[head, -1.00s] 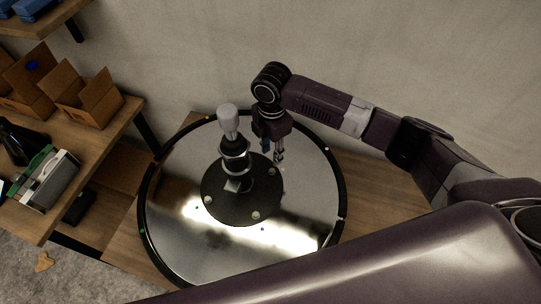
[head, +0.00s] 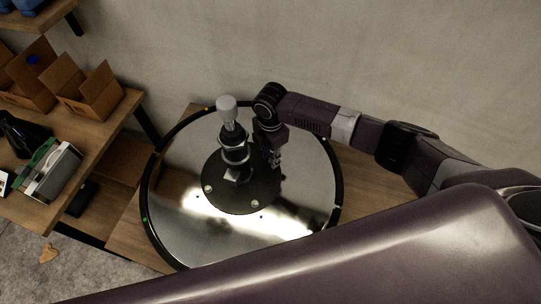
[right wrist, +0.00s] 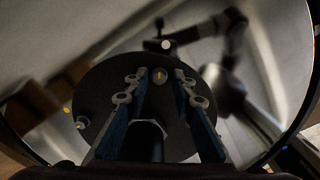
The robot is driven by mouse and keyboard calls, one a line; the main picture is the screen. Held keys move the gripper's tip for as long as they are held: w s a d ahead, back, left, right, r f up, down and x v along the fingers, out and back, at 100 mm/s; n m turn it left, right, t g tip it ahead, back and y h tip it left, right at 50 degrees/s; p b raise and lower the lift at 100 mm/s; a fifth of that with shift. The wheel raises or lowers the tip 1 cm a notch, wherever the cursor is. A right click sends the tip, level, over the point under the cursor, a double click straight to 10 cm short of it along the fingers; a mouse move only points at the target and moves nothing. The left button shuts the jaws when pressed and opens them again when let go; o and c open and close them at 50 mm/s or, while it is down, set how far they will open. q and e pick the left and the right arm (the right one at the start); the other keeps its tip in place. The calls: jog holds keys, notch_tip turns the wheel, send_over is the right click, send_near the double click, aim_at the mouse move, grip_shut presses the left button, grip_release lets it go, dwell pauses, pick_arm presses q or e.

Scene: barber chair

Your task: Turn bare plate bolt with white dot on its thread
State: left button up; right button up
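A round black mounting plate (head: 232,205) sits on a shiny disc base, with a column (head: 235,155) standing on it. Bolt heads show on its near edge, at the left (head: 208,188) and right (head: 254,204). My right gripper (head: 275,160) is low over the plate's far right edge. In the right wrist view my right gripper (right wrist: 158,78) is open, its blue-padded fingers apart. A bolt (right wrist: 158,75) with a yellow mark lies between the fingertips, apparently untouched. I cannot make out a white-dotted thread. My left gripper is out of view.
The shiny disc (head: 180,235) has a black rim and stands on a wooden surface (head: 120,240). A shelf at the left holds open cardboard boxes (head: 85,90) and a grey-green case (head: 50,175). The grey-topped column stands left of my right gripper. A wall is behind.

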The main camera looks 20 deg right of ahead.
jog(key=c, duration=0.5)
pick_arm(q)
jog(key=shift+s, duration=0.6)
pick_arm(e)
grip_shut()
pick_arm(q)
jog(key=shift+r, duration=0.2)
pick_arm(e)
jog(key=shift+r, duration=0.1)
